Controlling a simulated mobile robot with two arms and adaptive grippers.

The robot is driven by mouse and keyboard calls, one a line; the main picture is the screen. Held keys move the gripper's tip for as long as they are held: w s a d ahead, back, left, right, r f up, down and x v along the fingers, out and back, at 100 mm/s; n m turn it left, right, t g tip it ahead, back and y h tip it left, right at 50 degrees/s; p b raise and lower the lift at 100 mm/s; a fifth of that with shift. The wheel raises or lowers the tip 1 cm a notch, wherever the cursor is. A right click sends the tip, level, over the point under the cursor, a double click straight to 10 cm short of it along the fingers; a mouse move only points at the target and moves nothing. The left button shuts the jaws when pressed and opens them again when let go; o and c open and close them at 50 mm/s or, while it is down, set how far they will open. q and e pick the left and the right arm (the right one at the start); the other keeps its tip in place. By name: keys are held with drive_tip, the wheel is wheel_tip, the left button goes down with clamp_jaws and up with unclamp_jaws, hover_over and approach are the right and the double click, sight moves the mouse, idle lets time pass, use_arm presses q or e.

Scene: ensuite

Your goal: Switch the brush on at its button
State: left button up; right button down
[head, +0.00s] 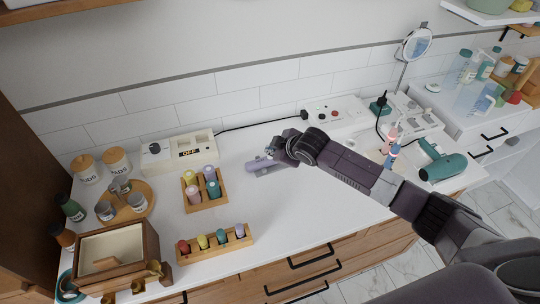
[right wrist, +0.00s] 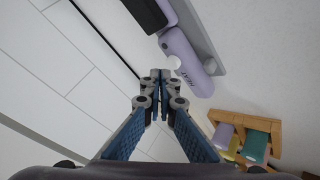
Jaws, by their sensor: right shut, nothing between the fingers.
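The brush (head: 262,164) is lavender and lies on the white counter at the middle of the head view, partly hidden by my right gripper (head: 280,152). In the right wrist view the brush handle (right wrist: 196,78) bears the word HEAT. A small round white button (right wrist: 174,62) is on its near side. My right gripper (right wrist: 160,76) is shut and empty. Its fingertips appear just beside the button in that view; I cannot tell whether they touch it. My left gripper is not in view.
A wooden rack (head: 205,193) of coloured rollers stands left of the brush, and a second rack (head: 217,246) is nearer the front. A white warmer (head: 180,152) and a power strip (head: 333,112) stand along the wall. A teal hair dryer (head: 443,166) lies right.

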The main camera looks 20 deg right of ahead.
drive_tip(key=shift+f, duration=0.65)
idle(0.6)
drive_tip(key=shift+r+p, duration=0.9)
drive_tip(key=shift+r, duration=0.05)
wheel_tip(320, 180, up, 6)
drive_tip(key=p, duration=0.6)
